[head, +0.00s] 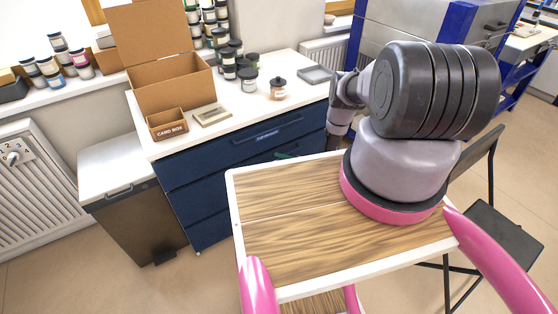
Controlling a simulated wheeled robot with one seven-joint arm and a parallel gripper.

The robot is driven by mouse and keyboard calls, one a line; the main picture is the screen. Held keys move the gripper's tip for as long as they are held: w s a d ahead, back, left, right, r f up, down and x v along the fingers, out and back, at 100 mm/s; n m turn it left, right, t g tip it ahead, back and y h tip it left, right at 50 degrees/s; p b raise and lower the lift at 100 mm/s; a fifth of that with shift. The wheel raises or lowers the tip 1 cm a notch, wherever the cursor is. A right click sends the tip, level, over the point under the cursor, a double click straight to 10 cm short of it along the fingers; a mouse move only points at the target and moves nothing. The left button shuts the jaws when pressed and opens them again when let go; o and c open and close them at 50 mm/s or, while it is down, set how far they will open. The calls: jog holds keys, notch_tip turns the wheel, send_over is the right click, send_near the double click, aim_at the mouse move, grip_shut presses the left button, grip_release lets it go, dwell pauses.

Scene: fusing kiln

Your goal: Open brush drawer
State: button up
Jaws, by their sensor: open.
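The dark blue drawer unit (185,172) stands under the white worktop, with its drawers stacked and apparently closed. The top drawer (228,146) has a long dark handle and a small label, too small to read. A small green item (286,155) shows at the front of the drawer below, partly hidden by the wooden tabletop. I cannot tell which drawer is the brush drawer. My gripper (334,141) is open, pointing down near the right end of the drawer fronts. Its fingertips are small and dark, and I see no contact with a handle.
A wood-topped table (290,190) with a white rim stands in front of the drawers and hides their lower right part. A bin (135,205) stands left of the unit. The worktop holds a cardboard box (172,88), jars (249,80) and a grey tray (316,74). A chair (505,235) is at right.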

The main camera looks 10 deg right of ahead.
jog(key=shift+w+a, duration=0.3)
jog(key=shift+w, duration=0.05)
grip_shut()
dwell(1.2)
